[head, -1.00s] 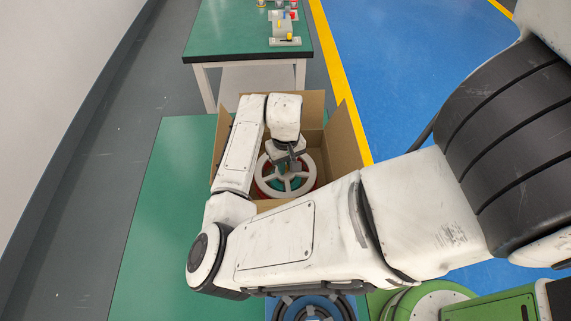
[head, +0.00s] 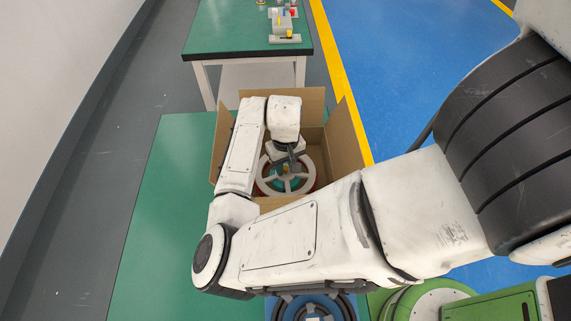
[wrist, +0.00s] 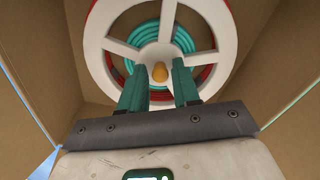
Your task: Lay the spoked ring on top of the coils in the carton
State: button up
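The white spoked ring (head: 313,172) is inside the open carton (head: 345,143) in the head view. It appears to lie over the coils. A teal coil (wrist: 181,38) and red edges show through the gaps between its spokes. In the wrist view the ring (wrist: 102,57) fills the upper middle, with an orange-yellow knob (wrist: 159,72) at its hub. My gripper (wrist: 159,66) is over the hub, its two teal fingers apart on either side of the knob, with gaps visible. In the head view my gripper (head: 287,157) reaches down into the carton and hides part of the ring.
The carton's brown walls (wrist: 258,55) stand close on both sides of my gripper, flaps open. The carton stands on a green table (head: 150,220). Another green table (head: 230,35) with small items is behind. A blue coil (head: 310,306) sits at the bottom edge.

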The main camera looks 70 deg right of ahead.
aim_at(286, 169)
jog(key=shift+o, duration=1)
notch_tip(286, 169, up, 13)
jog(key=shift+r, duration=0.1)
jog(key=shift+s, duration=0.1)
